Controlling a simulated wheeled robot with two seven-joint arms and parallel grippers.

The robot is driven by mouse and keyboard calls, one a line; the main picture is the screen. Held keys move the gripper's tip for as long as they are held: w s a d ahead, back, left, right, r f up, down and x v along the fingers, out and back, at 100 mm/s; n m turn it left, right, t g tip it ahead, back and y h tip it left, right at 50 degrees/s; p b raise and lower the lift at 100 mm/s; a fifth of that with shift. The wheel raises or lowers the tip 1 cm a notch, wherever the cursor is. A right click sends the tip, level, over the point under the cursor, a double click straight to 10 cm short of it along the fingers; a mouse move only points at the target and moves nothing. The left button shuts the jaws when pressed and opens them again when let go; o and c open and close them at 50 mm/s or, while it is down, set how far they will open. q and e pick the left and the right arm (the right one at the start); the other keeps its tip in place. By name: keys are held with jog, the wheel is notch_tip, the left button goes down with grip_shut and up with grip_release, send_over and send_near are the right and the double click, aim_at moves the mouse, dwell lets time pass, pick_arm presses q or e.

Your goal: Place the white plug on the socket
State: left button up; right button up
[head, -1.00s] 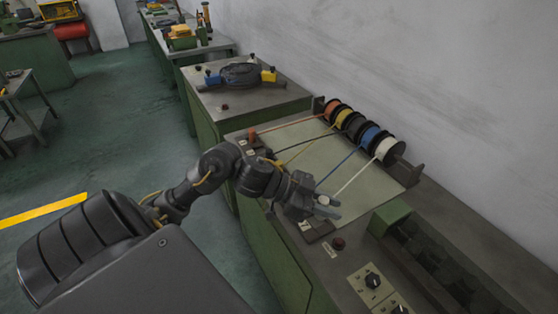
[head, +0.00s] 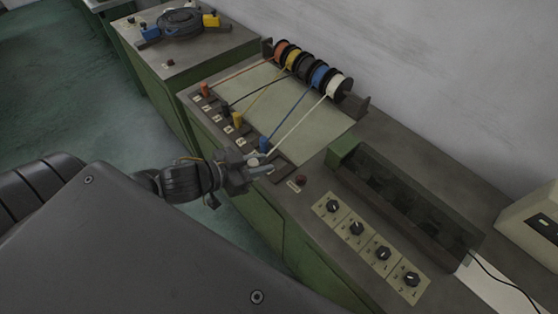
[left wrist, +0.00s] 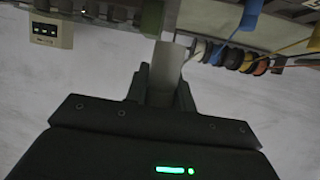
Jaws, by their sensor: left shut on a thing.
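The white plug (left wrist: 168,65) is between the fingers of my left gripper (head: 262,166), which is shut on it; in the head view only a small pale end (head: 254,162) shows. The gripper is at the front edge of the panel, beside the blue plug (head: 263,144). A white cable (head: 298,127) runs from the white spool (head: 338,87) down toward the gripper. The dark socket block (head: 283,173) at the end of the row is partly hidden by the fingers. I cannot tell whether the plug touches it. My right gripper is not in view.
Orange (head: 204,89), black (head: 228,108) and yellow (head: 237,118) plugs stand along the row, with taut cables to their spools.

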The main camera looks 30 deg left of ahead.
pick_arm(q)
jog(key=w+f+b, duration=0.2)
jog(key=w+f, duration=0.1)
jog(key=w, duration=0.1)
jog(key=w+f+b, duration=0.2)
jog(key=w+f, duration=0.1)
jog(key=w, duration=0.1)
jog(key=w+f+b, duration=0.2)
jog(key=w, duration=0.3)
jog(key=shift+a+f+b, duration=0.3)
jog(key=shift+a+f, duration=0.05)
jog(key=shift+f, duration=0.05)
jog(key=shift+w+f, duration=0.3)
jog(key=shift+w+f, duration=0.2)
jog(key=shift+f, duration=1.6)
jog(key=shift+f, duration=0.1)
jog(key=o, duration=1)
